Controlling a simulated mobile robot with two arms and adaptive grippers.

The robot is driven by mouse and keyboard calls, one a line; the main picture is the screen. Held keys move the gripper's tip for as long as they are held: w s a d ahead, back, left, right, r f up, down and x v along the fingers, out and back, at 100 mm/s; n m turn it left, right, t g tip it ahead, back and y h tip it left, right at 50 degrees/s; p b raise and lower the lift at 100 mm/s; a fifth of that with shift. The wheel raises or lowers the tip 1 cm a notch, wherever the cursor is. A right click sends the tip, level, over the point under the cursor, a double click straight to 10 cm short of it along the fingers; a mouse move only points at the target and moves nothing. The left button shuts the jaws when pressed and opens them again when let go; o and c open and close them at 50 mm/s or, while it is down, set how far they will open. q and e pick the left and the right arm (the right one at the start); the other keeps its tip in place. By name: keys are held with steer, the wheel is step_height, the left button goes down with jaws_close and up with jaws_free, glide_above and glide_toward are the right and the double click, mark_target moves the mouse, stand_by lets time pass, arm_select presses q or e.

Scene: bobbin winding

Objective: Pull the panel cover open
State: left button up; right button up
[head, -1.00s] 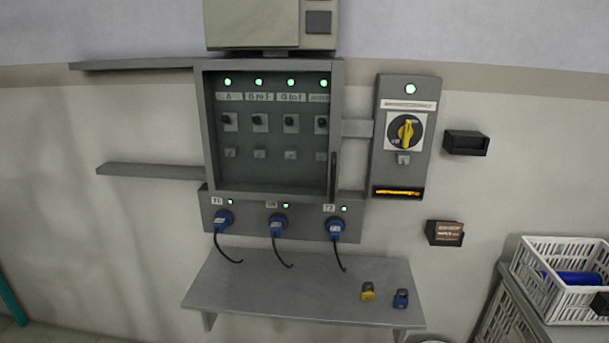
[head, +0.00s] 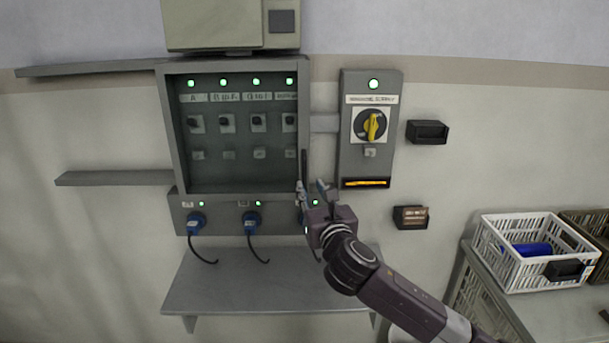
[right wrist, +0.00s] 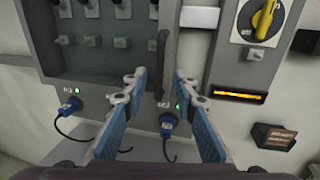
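The panel cover (head: 235,172) is the dark, see-through front of the grey wall cabinet and looks closed. Its dark upright handle (head: 304,163) is at the cover's right edge. In the right wrist view the handle (right wrist: 163,65) appears between the two fingers, its lower end near the tips. My right gripper (head: 311,189) is open and empty, in front of the cabinet's lower right corner, by the handle's lower end. Its blue-padded fingers (right wrist: 160,84) stand apart on either side of the handle's line. I cannot tell whether they touch it. My left gripper is not in view.
A switch box with a yellow rotary knob (head: 373,126) is right of the cabinet. Blue plugs (head: 251,223) with hanging cables sit below it. A grey shelf (head: 225,285) is underneath. White crate (head: 535,270) is at far right. Wall left of the cabinet carries two ledges (head: 115,178).

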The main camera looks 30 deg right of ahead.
mark_target(305, 177)
steer(key=p+x, duration=0.1)
steer(key=x, duration=0.6)
steer(key=shift+w+d+f, duration=0.1)
steer(key=shift+w+d, duration=0.05)
steer(key=shift+w, duration=0.1)
jaws_close()
